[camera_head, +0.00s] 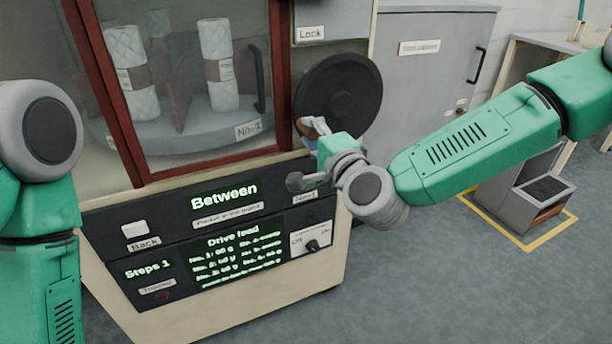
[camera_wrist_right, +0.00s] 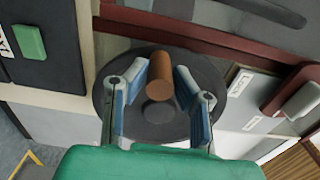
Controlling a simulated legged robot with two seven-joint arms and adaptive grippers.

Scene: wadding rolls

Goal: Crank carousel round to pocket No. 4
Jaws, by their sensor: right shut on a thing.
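The crank wheel (camera_head: 345,85) is a black disc on the machine's front, with a brown handle knob that shows in the right wrist view (camera_wrist_right: 160,68). My right gripper (camera_head: 315,130) is shut on this crank handle at the wheel's lower left, with a blue-padded finger on each side of it. The carousel (camera_head: 190,125) is a grey round platform behind the red-framed window. White wadding rolls (camera_head: 219,75) stand on it, and a partly readable plate (camera_head: 248,129) marks its rim. The display (camera_head: 224,197) reads "Between". Only my left arm shows at the left edge; its gripper is out of view.
A Lock label (camera_head: 311,33) sits above the wheel.

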